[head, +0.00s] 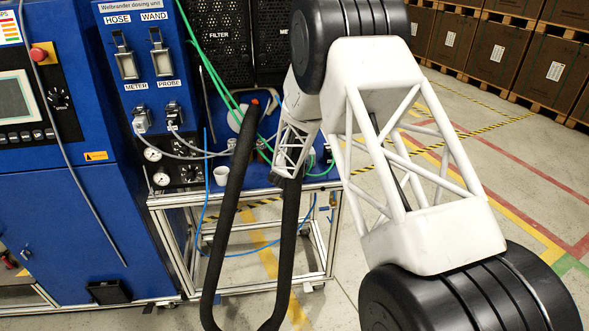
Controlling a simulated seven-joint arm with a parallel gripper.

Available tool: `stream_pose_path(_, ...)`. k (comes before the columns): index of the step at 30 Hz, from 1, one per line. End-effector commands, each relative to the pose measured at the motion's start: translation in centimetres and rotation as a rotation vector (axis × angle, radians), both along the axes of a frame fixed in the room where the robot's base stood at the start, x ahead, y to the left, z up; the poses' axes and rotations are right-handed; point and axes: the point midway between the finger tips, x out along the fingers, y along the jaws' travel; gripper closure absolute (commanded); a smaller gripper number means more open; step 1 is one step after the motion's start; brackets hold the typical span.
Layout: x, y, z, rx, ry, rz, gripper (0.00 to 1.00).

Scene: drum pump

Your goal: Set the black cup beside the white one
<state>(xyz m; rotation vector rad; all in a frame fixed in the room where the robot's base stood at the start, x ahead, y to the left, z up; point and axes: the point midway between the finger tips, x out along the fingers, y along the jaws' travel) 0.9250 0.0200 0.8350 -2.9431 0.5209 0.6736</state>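A small white cup (222,175) stands upright on the blue top of the metal-framed cart (155,199), near its left front. I cannot make out a black cup; my arm and the thick black hose cover parts of the cart top. My gripper (279,178) is at the end of the white lattice arm, over the right part of the cart top and to the right of the white cup. Its fingers are too small and dark to tell whether they are open or hold anything.
A thick black hose (233,190) loops up in front of the cart, between the white cup and my gripper. A blue dosing cabinet (60,210) with gauges and fittings stands at left. Thin green and blue hoses hang around the cart. Brown crates (470,45) stand far right.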

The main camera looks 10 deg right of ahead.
Motion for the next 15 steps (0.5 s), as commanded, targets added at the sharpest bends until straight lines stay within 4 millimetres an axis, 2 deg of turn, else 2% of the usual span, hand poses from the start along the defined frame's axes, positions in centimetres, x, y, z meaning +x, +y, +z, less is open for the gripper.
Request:
stream_pose_path(1, -0.01, 0.0, 0.0, 0.0, 0.0, 0.0, 0.25)
stream_pose_path(6, -0.01, 0.01, 0.0, 0.0, 0.0, 0.0, 0.51)
stream_pose_path(15, 0.0, 0.01, 0.13, 0.0, 0.0, 0.0, 0.51)
